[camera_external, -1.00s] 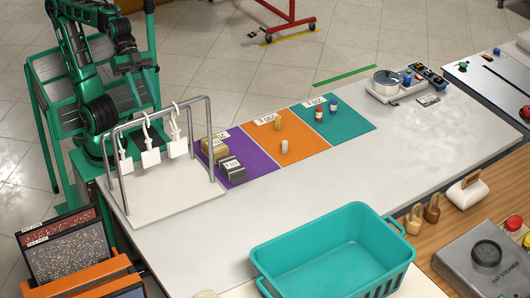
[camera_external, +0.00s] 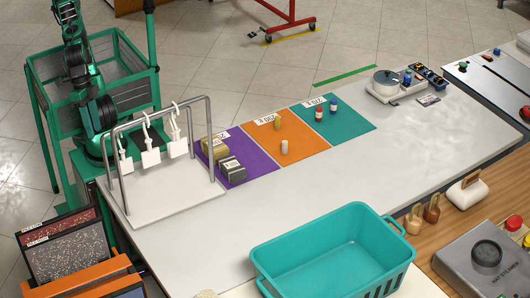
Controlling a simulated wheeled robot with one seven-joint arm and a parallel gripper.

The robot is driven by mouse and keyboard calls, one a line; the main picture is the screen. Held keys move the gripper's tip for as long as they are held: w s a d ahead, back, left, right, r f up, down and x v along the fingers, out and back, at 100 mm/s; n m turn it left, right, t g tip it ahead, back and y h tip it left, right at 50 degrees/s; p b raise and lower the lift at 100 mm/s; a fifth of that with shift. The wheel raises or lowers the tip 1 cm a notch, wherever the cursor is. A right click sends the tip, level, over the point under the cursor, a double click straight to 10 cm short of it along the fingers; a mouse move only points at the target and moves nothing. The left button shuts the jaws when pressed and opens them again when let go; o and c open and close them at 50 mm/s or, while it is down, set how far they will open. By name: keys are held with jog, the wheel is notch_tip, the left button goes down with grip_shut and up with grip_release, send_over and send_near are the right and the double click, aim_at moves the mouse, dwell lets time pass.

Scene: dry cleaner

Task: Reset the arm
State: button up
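My arm (camera_external: 82,72) stands at the far left, behind the white rack, and points up. Its upper end runs to the top edge of the picture. My gripper is out of the frame, so its state is hidden. No held thing is visible.
The white rack (camera_external: 165,200) with hanging white tags is nearest my arm. Purple, orange (camera_external: 300,150) and teal (camera_external: 350,122) mats carry small boxes and bottles. A teal basket (camera_external: 330,250) stands at the front. The table's middle right (camera_external: 420,150) is clear.

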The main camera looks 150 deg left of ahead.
jog(key=s+d+f+m+g, duration=0.2)
jog(key=f+m, duration=0.7)
jog(key=m, duration=0.6)
jog(key=shift+s+d+f+m+g, duration=0.3)
jog(key=shift+s+d+g, duration=0.15)
jog(key=shift+s, duration=0.65)
